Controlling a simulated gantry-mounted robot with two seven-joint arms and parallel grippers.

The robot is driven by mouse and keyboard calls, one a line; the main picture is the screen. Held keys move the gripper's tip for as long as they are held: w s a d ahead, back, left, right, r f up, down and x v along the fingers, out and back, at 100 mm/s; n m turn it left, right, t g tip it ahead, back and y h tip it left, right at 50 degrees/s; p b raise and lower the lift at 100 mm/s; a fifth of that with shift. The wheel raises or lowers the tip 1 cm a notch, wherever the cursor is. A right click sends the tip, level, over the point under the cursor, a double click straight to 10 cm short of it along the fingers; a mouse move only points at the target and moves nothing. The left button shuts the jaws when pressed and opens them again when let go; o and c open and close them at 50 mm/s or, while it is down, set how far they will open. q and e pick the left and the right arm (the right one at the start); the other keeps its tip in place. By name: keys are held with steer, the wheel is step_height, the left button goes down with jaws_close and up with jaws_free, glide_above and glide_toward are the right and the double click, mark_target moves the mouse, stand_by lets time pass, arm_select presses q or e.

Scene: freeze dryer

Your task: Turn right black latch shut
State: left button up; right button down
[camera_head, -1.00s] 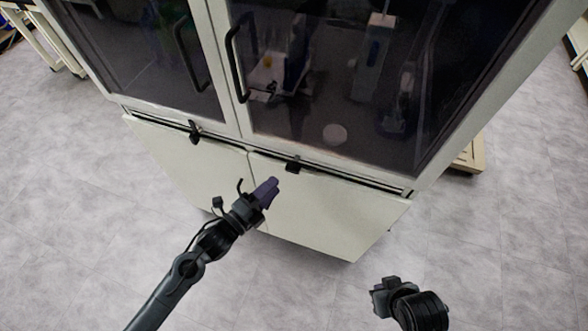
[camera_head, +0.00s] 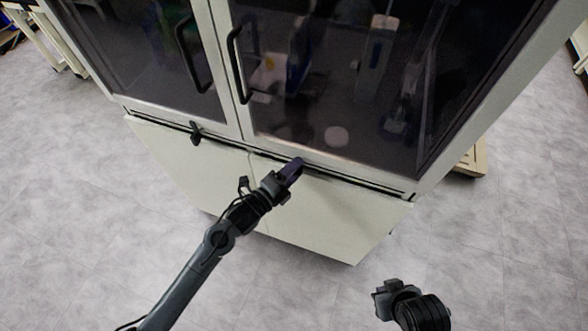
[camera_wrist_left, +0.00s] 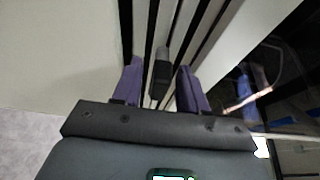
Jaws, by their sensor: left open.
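The right black latch (camera_wrist_left: 162,75) sits on the cabinet's front ledge. In the left wrist view it lies between the two purple fingers of my left gripper (camera_wrist_left: 160,88), which are open with a finger on either side of it. In the head view my left gripper (camera_head: 291,170) is at the ledge and hides this latch. Whether a finger touches the latch cannot be told. The left black latch (camera_head: 195,132) hangs on the same ledge further left. My right gripper (camera_head: 384,297) is low at the right, away from the cabinet, and its fingers do not show clearly.
The white cabinet has dark glass doors with black handles (camera_head: 239,65) above the ledge. Pale lower panels (camera_head: 335,215) lie below it. Grey floor (camera_head: 80,220) is open around the front and left. A beige stand (camera_head: 472,158) is behind at the right.

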arm_select(q)
jaws_close()
steer(key=n+t+b, duration=0.1)
steer(key=n, duration=0.2)
steer(key=shift+f+n+h+b, duration=0.1)
steer(key=shift+n+h+b, duration=0.2)
steer(key=shift+h, duration=0.1)
steer(key=n+t+b, duration=0.1)
steer(key=n, duration=0.3)
steer(key=shift+t, duration=0.4)
steer(key=n+t, duration=0.1)
steer(key=n, duration=0.2)
steer(key=n+t+y+b, duration=0.1)
steer(key=n, duration=0.3)
steer(key=shift+t+y, duration=0.3)
steer(key=shift+t, duration=0.1)
steer(key=n+t+y, duration=0.1)
steer(key=n, duration=0.3)
steer(key=n+t+y, duration=0.1)
steer(key=n+y, duration=0.1)
steer(key=n, duration=0.1)
steer(key=shift+n, duration=0.4)
steer(key=shift+y, duration=0.3)
